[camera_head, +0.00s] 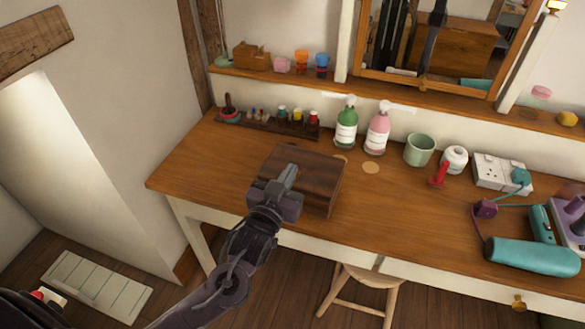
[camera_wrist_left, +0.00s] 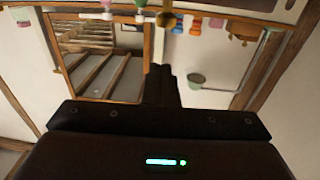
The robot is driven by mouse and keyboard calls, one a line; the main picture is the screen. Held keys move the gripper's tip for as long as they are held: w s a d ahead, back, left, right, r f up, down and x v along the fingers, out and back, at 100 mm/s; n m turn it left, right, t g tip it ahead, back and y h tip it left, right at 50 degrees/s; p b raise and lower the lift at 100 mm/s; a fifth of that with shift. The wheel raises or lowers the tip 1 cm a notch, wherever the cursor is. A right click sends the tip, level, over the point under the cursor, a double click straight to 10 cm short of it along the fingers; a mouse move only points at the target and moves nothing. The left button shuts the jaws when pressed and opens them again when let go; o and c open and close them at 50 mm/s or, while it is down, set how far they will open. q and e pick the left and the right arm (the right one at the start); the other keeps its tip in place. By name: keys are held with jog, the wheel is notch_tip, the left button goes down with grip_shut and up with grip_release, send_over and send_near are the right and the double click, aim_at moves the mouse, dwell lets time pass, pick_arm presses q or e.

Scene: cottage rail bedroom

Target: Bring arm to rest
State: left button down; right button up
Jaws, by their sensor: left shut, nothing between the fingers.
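My left arm comes in from the lower left of the head view. Its gripper (camera_head: 290,170) is shut and empty. In the picture it overlaps the left part of a dark wooden box (camera_head: 318,176) on the desk, hiding some of it; I cannot tell how high above the box it is. In the left wrist view the shut fingers (camera_wrist_left: 162,80) point toward the wall and mirror, with nothing between them. My right gripper is not in view.
The wooden desk (camera_head: 190,163) holds a green bottle (camera_head: 346,128), a pink bottle (camera_head: 378,132), a green cup (camera_head: 419,150), a socket strip (camera_head: 490,172) and a teal hair dryer (camera_head: 530,256). A mirror (camera_head: 440,45) stands behind. A stool (camera_head: 366,276) is below. The desk's front left is clear.

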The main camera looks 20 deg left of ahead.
pick_arm(q)
jog(key=s+a+f+g, duration=0.1)
jog(key=s+f+g, duration=0.35)
jog(key=s, duration=0.25)
jog(key=s+a+f+m+g+y+b, duration=0.1)
jog(key=s+f+g, duration=0.2)
jog(key=s+g, duration=0.3)
jog(key=s+a+f+g, duration=0.1)
jog(key=s+f+g, duration=0.25)
jog(key=s, duration=0.45)
notch_tip(320, 180, down, 30)
jog(key=s+g, duration=0.2)
jog(key=s, duration=0.1)
jog(key=s+a+f, duration=0.1)
jog(key=s+f, duration=0.7)
jog(key=s, duration=0.1)
jog(key=s+a+f+g+p, duration=0.1)
jog(key=s+a+f, duration=0.1)
jog(key=s+f, duration=0.6)
jog(key=shift+s+a+f, duration=0.25)
jog(key=shift+s+f, duration=0.05)
jog(key=shift+s, duration=0.5)
